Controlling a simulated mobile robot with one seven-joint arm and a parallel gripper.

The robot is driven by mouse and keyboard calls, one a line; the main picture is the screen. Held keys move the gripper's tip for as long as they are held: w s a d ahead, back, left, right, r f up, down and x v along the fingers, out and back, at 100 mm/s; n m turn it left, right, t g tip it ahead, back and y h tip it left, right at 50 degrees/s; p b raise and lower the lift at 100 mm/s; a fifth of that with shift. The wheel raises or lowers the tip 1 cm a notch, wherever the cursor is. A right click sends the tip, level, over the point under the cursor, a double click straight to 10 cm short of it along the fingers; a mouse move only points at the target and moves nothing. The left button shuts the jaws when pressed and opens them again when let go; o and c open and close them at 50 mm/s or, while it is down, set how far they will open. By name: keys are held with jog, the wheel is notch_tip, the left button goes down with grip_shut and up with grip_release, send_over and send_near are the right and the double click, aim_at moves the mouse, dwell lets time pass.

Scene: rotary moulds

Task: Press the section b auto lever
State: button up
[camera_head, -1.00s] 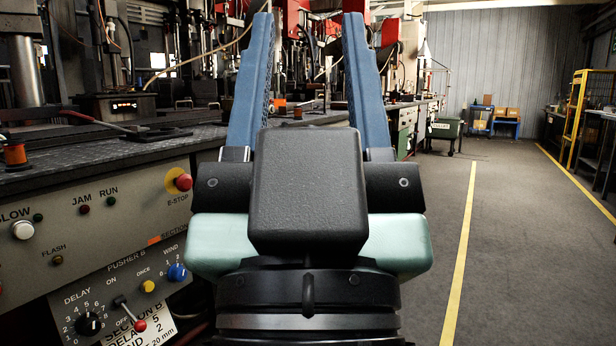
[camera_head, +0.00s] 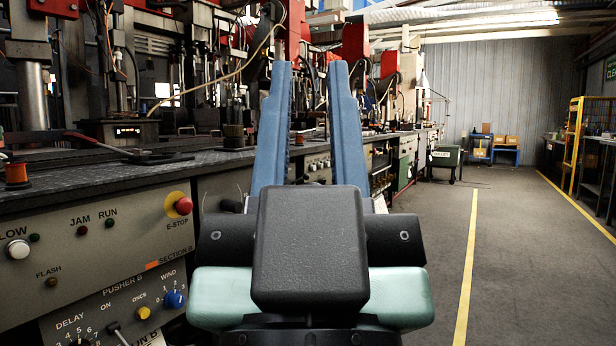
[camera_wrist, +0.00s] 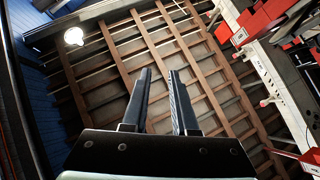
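A grey control panel marked Section B (camera_head: 178,252) is at the lower left of the head view. I cannot read an "auto" label. My gripper (camera_head: 310,66) is in the middle, to the right of the panel and apart from it, with its blue fingers pointing up and away. It is empty, with a gap between the fingers. In the wrist view the fingers (camera_wrist: 158,72) point at the roof, and no lever shows.
A red E-stop button (camera_head: 183,206), a blue Wind knob (camera_head: 174,299) and a yellow button (camera_head: 143,313) are on the panel. The bench (camera_head: 90,185) with machines runs along the left. The grey floor (camera_head: 530,260) is open on the right, with yellow lines.

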notch_tip(320, 180, up, 14)
jog(key=p, duration=1.3)
jog(key=shift+p, duration=0.3)
grip_shut()
jog(key=shift+f, duration=0.15)
jog(key=shift+w, duration=0.15)
